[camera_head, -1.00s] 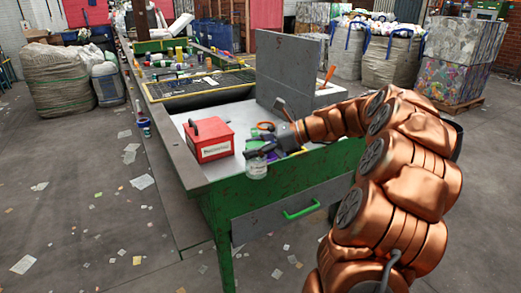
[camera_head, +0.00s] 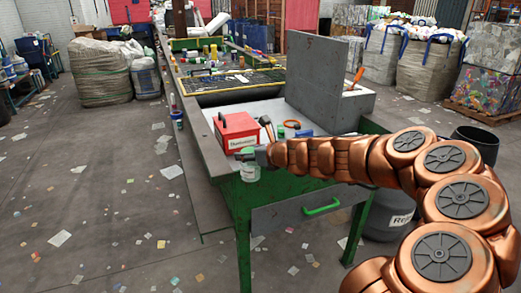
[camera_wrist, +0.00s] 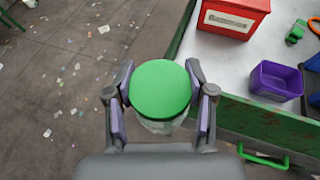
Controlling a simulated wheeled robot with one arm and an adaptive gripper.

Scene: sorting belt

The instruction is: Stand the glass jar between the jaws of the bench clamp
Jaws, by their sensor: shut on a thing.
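My gripper (camera_wrist: 160,92) is shut around the glass jar (camera_wrist: 161,126), with one finger on each side. The jar has a green lid (camera_wrist: 160,88) and clear walls, and appears upright. In the head view the jar (camera_head: 250,173) hangs in the air at the front left corner of the green workbench (camera_head: 285,187), with floor beneath it in the wrist view. My gripper (camera_head: 260,156) shows there end-on and small. I cannot make out the bench clamp for certain in either view.
On the white benchtop are a red box (camera_head: 236,133), a purple open bin (camera_wrist: 275,80), an orange ring (camera_head: 291,124) and a blue thing (camera_head: 305,133). A tall grey panel (camera_head: 318,85) stands at the right. The bench's raised green front edge (camera_wrist: 270,121) lies beside the jar.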

